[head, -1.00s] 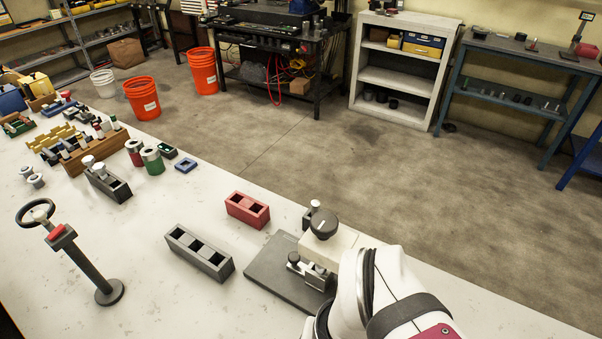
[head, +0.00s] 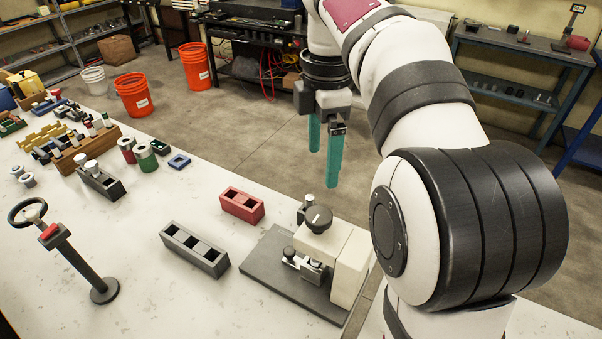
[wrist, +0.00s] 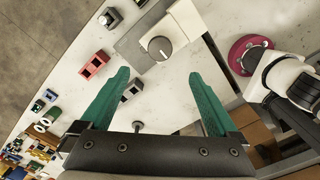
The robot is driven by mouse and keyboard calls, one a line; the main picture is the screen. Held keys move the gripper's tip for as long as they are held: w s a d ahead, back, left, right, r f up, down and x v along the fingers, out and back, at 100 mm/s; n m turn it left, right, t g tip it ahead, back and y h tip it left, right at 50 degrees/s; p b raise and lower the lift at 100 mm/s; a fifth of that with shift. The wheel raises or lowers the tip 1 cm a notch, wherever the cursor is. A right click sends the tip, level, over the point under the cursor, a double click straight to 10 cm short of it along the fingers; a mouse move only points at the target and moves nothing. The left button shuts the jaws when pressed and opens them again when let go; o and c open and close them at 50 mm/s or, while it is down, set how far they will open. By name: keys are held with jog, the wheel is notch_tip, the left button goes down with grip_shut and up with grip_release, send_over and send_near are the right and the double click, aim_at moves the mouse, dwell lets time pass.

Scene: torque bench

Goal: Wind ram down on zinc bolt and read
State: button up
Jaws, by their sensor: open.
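A press with a cream housing (head: 350,268) stands on a dark base plate (head: 262,270) at the bench's right. Its dark round knob (head: 319,219) sits on top and also shows in the wrist view (wrist: 160,47). A small metal fixture (head: 305,265) is at its front, with a silver round piece (head: 289,251); I cannot tell whether this is the zinc bolt. The ram itself is not clearly visible. My gripper (head: 323,168) is open and empty, teal fingers pointing down, above and behind the press. In the wrist view its fingers (wrist: 160,73) are wide apart.
A red two-hole block (head: 242,205) and a grey slotted block (head: 195,250) lie left of the press. A handwheel stand (head: 73,260) is at front left. A dark holder with silver-topped pieces (head: 104,188) and a wooden rack (head: 82,155) stand farther back.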

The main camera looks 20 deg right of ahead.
aim_at(319, 214)
notch_tip(319, 214, down, 13)
jog(key=shift+f, duration=0.2)
jog(key=c, duration=1.4)
jog(key=shift+o, duration=0.2)
